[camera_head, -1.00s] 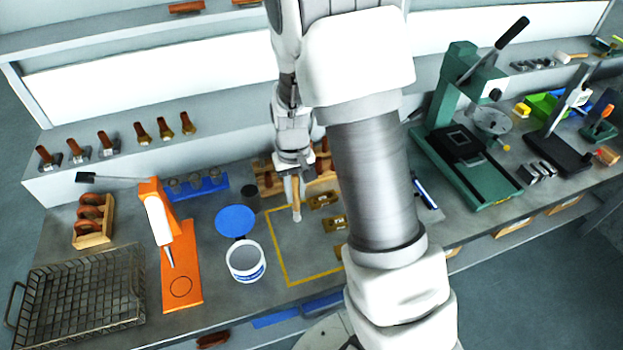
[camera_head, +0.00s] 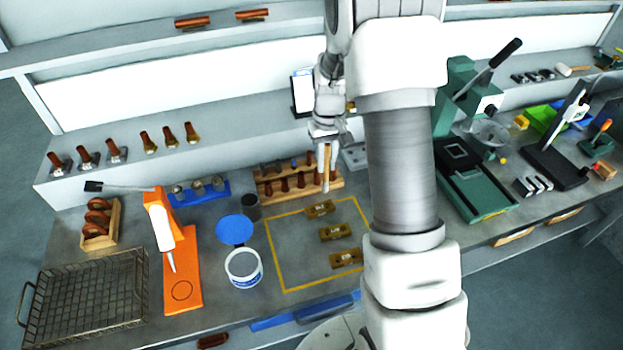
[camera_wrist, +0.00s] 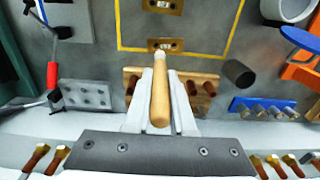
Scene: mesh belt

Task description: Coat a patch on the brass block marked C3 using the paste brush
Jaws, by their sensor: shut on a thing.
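My gripper (camera_head: 326,143) is shut on the paste brush (camera_head: 326,172), held by its wooden handle, which also shows in the wrist view (camera_wrist: 160,100). The brush hangs roughly upright, bristle end down, near the wooden rack. Three brass blocks lie in a row inside the yellow outline: a far block (camera_head: 319,209), a middle block (camera_head: 334,232) and a near block (camera_head: 346,258). Their labels are too small to read, so I cannot tell which is C3. The brush tip appears close to the far block (camera_wrist: 165,45) in the wrist view; contact cannot be told.
An open white tub (camera_head: 243,268) and a blue round lid (camera_head: 235,230) stand left of the yellow outline (camera_head: 290,288). A dark cup (camera_head: 250,206) and the wooden rack (camera_head: 262,190) are behind. A green press (camera_head: 470,195) stands at the right. The outline's left half is clear.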

